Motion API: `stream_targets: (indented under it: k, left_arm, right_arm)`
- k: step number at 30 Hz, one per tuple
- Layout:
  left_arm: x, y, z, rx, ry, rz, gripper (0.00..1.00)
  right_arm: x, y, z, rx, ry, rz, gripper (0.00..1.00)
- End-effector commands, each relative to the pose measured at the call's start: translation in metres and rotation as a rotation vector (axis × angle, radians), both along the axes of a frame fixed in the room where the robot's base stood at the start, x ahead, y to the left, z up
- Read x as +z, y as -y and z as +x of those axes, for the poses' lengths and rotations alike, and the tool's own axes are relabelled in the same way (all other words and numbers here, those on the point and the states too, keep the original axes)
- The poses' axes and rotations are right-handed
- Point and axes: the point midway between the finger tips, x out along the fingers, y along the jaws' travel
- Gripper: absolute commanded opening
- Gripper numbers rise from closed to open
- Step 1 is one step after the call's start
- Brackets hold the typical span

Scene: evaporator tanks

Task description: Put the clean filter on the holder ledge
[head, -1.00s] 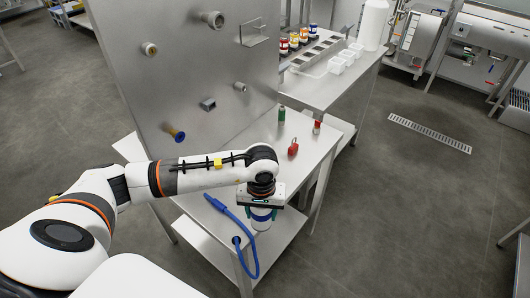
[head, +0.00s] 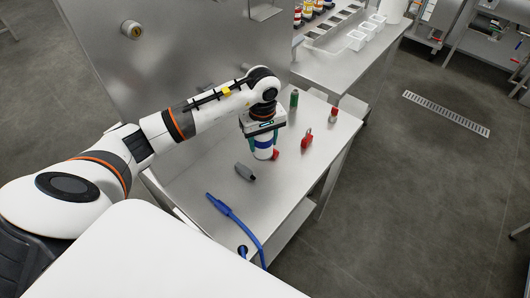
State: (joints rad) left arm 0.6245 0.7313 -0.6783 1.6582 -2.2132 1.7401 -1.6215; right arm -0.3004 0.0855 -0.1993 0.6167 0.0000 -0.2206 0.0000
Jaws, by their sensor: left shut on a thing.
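My right gripper is not in view.
On the steel table (head: 210,180) are a dark grey cylinder (head: 245,172), a blue hose (head: 232,217), a red padlock-like item (head: 306,139), a green cylinder (head: 294,99) and a red-topped item (head: 333,115). A small red thing (head: 275,155) is beside the held cylinder. White tubs (head: 356,40) stand behind.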

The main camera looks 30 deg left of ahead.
Motion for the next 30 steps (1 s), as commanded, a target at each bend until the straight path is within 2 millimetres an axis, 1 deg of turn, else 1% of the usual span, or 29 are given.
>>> stream_targets:
  k: [1, 2, 3, 5, 8, 9, 12, 16, 20, 24, 25, 28, 29, 30]
  left_arm:
    - [-0.011, 0.0, 0.0, 0.002, 0.0, 0.0, 0.25]
    - [-0.013, 0.0, 0.0, 0.002, 0.001, 0.0, 0.25]
    - [-0.015, -0.001, 0.001, 0.001, 0.001, 0.0, 0.25]
    - [-0.021, 0.0, 0.001, 0.001, 0.002, -0.001, 0.25]
    - [-0.039, 0.0, 0.0, 0.001, -0.001, -0.001, 0.25]
    - [-0.046, 0.0, 0.0, 0.001, 0.0, -0.001, 0.25]
    - [-0.06, 0.0, 0.0, 0.0, 0.001, -0.001, 0.25]
    - [-0.06, -0.001, 0.001, 0.0, 0.003, 0.0, 0.25]
    - [-0.059, -0.001, 0.001, 0.0, 0.003, 0.0, 0.25]
    - [-0.063, -0.001, 0.001, -0.001, 0.003, 0.002, 0.25]
    - [-0.063, -0.001, 0.001, -0.001, 0.002, 0.001, 0.54]
    - [-0.062, -0.001, 0.001, 0.0, 0.002, 0.001, 0.7]
    - [-0.062, -0.001, 0.001, 0.0, 0.002, 0.001, 0.74]
    - [-0.062, -0.001, 0.0, 0.0, 0.002, 0.001, 0.74]
  right_arm:
    - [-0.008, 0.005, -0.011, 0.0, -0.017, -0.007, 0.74]
    - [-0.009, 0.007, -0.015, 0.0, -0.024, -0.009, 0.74]
    - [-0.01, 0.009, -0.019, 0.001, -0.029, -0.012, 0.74]
    - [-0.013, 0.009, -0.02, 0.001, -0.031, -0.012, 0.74]
    - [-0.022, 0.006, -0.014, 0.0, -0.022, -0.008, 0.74]
    - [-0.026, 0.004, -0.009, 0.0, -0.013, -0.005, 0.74]
    - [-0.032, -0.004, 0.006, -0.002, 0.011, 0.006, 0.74]
    - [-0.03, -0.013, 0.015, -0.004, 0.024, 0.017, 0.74]
    - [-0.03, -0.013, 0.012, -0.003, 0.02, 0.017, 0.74]
    - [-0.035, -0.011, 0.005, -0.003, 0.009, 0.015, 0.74]
    - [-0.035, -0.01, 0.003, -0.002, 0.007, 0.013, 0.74]
    - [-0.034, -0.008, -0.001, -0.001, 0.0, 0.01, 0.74]
    - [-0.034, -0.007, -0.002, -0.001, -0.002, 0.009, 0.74]
    - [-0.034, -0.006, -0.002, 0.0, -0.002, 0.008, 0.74]
